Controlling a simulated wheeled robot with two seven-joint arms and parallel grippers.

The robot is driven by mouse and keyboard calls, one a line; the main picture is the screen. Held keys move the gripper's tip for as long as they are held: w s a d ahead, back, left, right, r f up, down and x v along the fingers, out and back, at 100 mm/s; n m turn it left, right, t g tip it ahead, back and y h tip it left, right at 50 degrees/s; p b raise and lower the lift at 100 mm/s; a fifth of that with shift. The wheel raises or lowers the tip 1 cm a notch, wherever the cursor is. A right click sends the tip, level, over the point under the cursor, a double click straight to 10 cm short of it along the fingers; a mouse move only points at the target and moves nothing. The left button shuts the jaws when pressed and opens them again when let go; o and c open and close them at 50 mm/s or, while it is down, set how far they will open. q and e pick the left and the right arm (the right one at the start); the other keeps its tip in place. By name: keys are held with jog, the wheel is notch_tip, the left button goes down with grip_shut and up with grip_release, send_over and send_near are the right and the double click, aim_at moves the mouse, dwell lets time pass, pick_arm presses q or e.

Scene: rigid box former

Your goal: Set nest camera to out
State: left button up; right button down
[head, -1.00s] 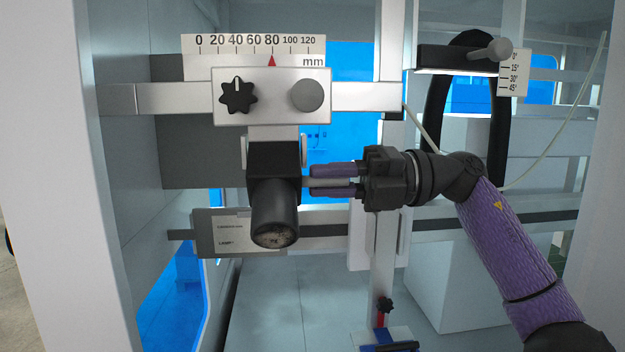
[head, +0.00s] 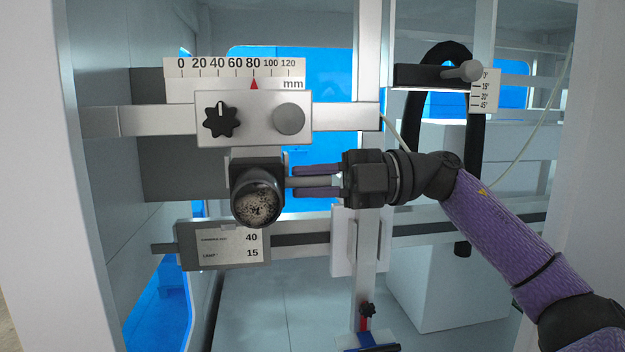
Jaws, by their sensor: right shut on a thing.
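The nest camera (head: 256,203) is a black cylinder with a round speckled lens face, hanging below a silver carriage block (head: 253,118). Its lens face points toward me and slightly down. My right gripper (head: 294,181) comes in from the right, its purple fingers shut around a grey bar (head: 312,182) at the camera's right side. The join between bar and camera is partly hidden by the fingertips. The carriage has a black star knob (head: 221,120) and a round grey button (head: 289,119). Its red pointer (head: 254,84) stands at about 80 on the mm scale (head: 215,66). My left gripper is out of view.
A label plate (head: 230,246) below the camera shows 40 and 15, the lower line reading LAMP. A black lamp-like bar with a grey knob (head: 461,71) and angle scale (head: 485,91) is at upper right. A vertical post (head: 369,250) stands behind my gripper.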

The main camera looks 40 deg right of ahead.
dwell(0.3)
jog(key=c, duration=0.6)
grip_release()
jog(key=shift+s+d, duration=0.1)
jog(key=shift+d, duration=0.1)
jog(key=b+v, duration=0.2)
jog(key=v, duration=0.1)
jog(key=shift+d+f, duration=0.15)
jog(key=shift+f, duration=0.05)
jog(key=shift+r+b+v, duration=0.1)
jog(key=shift+b+v, duration=0.15)
jog(key=shift+v, duration=1.3)
jog(key=shift+r+b+v, duration=0.15)
jog(key=shift+b+v, duration=0.1)
jog(key=shift+v, duration=1.35)
jog(key=shift+s, duration=0.1)
